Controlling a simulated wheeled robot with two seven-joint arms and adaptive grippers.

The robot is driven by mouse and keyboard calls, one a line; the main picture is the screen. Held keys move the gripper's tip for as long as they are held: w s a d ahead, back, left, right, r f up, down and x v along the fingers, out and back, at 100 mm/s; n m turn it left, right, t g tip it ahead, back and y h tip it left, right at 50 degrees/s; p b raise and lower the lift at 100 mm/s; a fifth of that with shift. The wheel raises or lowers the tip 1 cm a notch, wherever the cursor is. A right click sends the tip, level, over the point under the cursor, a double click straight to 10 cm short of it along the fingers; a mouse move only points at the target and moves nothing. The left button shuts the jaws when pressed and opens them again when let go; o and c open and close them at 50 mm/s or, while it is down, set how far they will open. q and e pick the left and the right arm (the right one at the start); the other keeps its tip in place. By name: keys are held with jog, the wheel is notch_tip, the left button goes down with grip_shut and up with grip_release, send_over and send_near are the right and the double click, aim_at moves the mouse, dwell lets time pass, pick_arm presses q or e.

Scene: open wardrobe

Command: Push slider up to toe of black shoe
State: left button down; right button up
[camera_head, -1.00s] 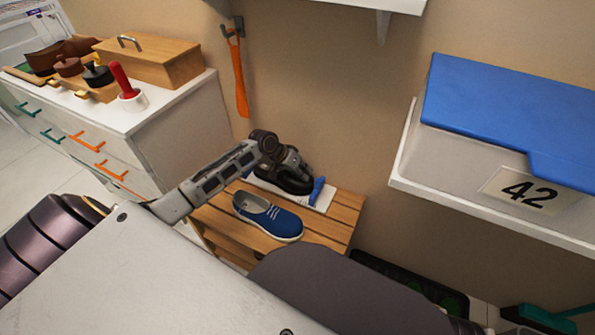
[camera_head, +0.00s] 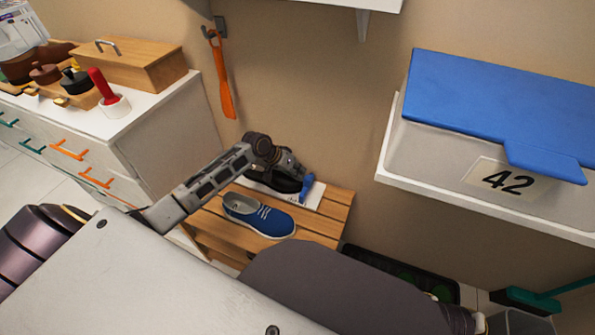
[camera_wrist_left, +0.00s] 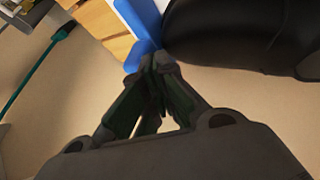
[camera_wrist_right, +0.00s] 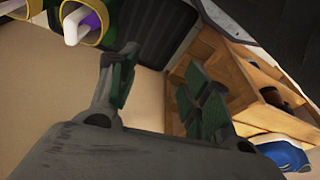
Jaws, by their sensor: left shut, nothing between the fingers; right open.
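The black shoe (camera_head: 279,184) stands on a white measuring board (camera_head: 262,187) on the wooden bench; my left gripper covers part of it. The blue slider (camera_head: 307,186) is upright at the board's right end, close to the shoe's toe. In the left wrist view the slider (camera_wrist_left: 139,52) lies right beside the black toe (camera_wrist_left: 235,35); I cannot tell whether they touch. My left gripper (camera_head: 298,169) is shut and empty, its fingertips at the slider's edge in the left wrist view (camera_wrist_left: 157,62). My right gripper (camera_wrist_right: 158,80) is open and empty, away from the shoe.
A blue shoe (camera_head: 260,216) sits on the bench (camera_head: 325,225) in front of the board. A black tray (camera_head: 405,272) is on the floor to the right. A drawer cabinet (camera_head: 150,130) stands at left.

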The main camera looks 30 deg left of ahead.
pick_arm(q)
jog(key=shift+d+p, duration=0.3)
jog(key=shift+p, duration=0.4)
pick_arm(e)
jog(key=shift+s+d+f+g, duration=0.15)
jog(key=shift+f, duration=0.6)
jog(key=shift+s+d+f+g, duration=0.15)
jog(key=shift+f, duration=0.55)
pick_arm(q)
jog(key=shift+a, duration=0.1)
pick_arm(e)
jog(key=shift+a+r, duration=0.1)
jog(key=shift+a, duration=0.05)
